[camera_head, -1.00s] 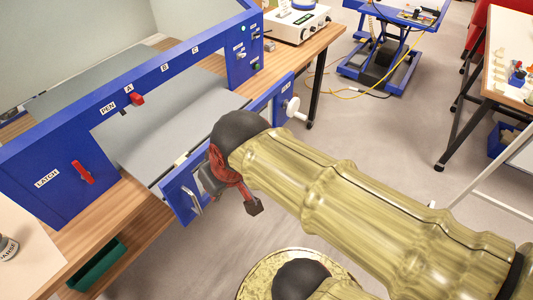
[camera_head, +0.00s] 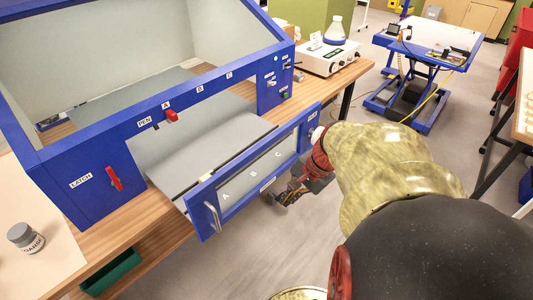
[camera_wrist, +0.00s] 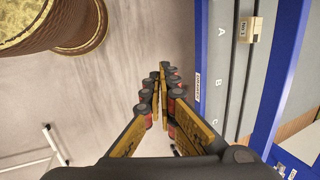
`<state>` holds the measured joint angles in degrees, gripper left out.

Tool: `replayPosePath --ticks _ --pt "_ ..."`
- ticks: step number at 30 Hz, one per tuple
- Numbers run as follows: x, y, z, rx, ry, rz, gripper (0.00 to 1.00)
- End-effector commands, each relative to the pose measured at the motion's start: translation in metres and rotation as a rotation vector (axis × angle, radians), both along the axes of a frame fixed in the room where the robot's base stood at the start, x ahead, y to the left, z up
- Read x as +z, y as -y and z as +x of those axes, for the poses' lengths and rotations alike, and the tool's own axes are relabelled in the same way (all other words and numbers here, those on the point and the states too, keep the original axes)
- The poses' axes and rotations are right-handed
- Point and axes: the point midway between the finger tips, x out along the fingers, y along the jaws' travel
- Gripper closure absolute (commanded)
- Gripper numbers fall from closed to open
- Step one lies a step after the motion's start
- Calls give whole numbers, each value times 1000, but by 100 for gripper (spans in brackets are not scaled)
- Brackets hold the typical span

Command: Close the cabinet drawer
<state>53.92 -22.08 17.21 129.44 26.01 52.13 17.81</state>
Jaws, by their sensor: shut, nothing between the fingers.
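The blue cabinet (camera_head: 85,195) stands on the wooden bench, with its drawer (camera_head: 200,225) out past the cabinet's front. In the wrist view, the drawer's blue frame (camera_wrist: 201,45) runs along the right side. My gripper (camera_head: 280,198) is shut and empty, on the outer side of the drawer front, near its right half. In the wrist view my gripper (camera_wrist: 163,68) points along the frame, apart from it.
A red latch handle (camera_head: 114,178) and a red pen knob (camera_head: 171,115) are on the cabinet. A small jar (camera_head: 25,238) stands at the left. A white instrument (camera_head: 328,58) sits on the bench behind. Open floor lies in front of the drawer.

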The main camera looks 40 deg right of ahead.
Motion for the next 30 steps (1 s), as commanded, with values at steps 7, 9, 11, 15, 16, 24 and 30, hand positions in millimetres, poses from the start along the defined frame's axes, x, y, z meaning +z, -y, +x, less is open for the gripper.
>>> replayPosePath --ticks 7,9,11,15,16,24,30 --pt "-21 83 7 -703 101 365 100" --pt "-21 106 12 -908 141 486 100" --pt "-19 120 18 -1041 167 571 100" --pt "-12 138 28 -1238 202 713 100" --pt "-10 140 30 -1263 204 732 100" --pt "-16 143 43 -1328 210 786 100" --pt "-42 140 67 -1325 206 785 100"
